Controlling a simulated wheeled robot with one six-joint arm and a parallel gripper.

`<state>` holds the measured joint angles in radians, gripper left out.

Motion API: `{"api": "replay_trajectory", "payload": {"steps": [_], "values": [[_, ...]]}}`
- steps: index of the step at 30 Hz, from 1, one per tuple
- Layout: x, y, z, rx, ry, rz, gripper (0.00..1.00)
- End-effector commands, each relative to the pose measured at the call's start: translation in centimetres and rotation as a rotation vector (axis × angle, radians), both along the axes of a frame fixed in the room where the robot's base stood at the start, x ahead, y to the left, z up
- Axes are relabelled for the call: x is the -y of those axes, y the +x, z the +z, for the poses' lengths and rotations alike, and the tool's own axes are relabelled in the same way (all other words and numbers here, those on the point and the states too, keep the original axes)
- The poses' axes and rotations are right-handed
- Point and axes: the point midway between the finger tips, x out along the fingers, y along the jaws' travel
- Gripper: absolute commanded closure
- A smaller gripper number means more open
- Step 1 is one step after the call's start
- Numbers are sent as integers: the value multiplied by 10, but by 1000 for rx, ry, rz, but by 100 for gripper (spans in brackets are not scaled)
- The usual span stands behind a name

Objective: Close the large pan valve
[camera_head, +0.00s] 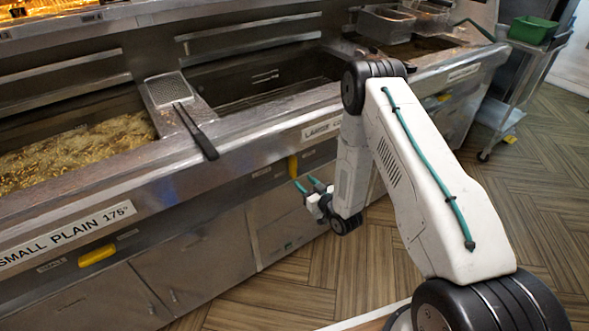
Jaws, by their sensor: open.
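The large pan (265,85) is the middle basin, behind a front label (321,129) that reads "LARGE" and is partly hidden by my arm. Below that label, a yellow valve handle (293,166) stands upright on the steel front panel. My gripper (309,185) has teal fingertips and is open, with nothing seen between them. In the picture the fingertips are just below and right of the handle; I cannot tell how far they are from the panel. My arm crosses the view to the right of the handle.
The small pan (80,150) holds bubbling, golden food. A trolley with a green tub (533,30) stands at the right. Wooden floor is clear in front.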

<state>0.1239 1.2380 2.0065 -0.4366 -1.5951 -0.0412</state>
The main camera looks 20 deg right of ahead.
Motion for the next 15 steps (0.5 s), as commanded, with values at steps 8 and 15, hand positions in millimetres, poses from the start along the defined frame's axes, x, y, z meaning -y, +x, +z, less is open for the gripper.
{"api": "replay_trajectory", "payload": {"steps": [8,15], "values": [[-7,22,16,71,20,2,58],[-19,58,15,69,19,2,58]]}}
